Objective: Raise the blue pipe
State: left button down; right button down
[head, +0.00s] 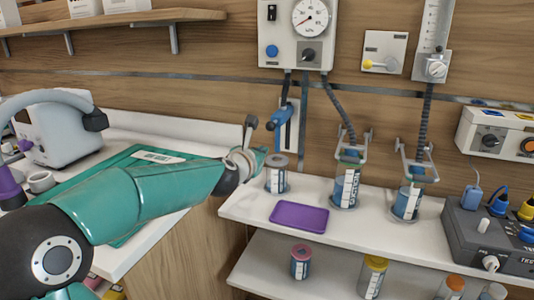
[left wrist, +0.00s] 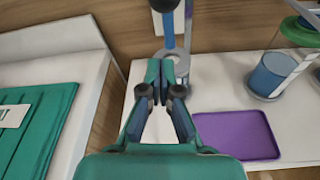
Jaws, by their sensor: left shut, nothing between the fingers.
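A blue pipe (head: 284,114) hangs below the gauge box, in front of a white wall strip, with a dark hose running up from it. In the left wrist view a blue upright piece, which looks like the same pipe (left wrist: 168,30), stands at the top beyond the fingers. My left gripper (head: 262,158) is shut and empty, low and to the left of the pipe. In the left wrist view its fingertips (left wrist: 160,72) are together, in front of a grey-rimmed canister (left wrist: 178,62). That canister (head: 277,176) stands on the white shelf, below the pipe. My right gripper is not in view.
A purple tray (head: 300,217) lies on the shelf. Two blue canisters (head: 346,188) (head: 406,203) with hoses stand to its right. A gauge box (head: 297,34) is on the wall above. A green folder (head: 128,165) lies on the left counter. More jars stand on the lower shelf.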

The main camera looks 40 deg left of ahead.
pick_arm(q)
jog(key=v, duration=0.7)
jog(key=shift+w+r, duration=0.1)
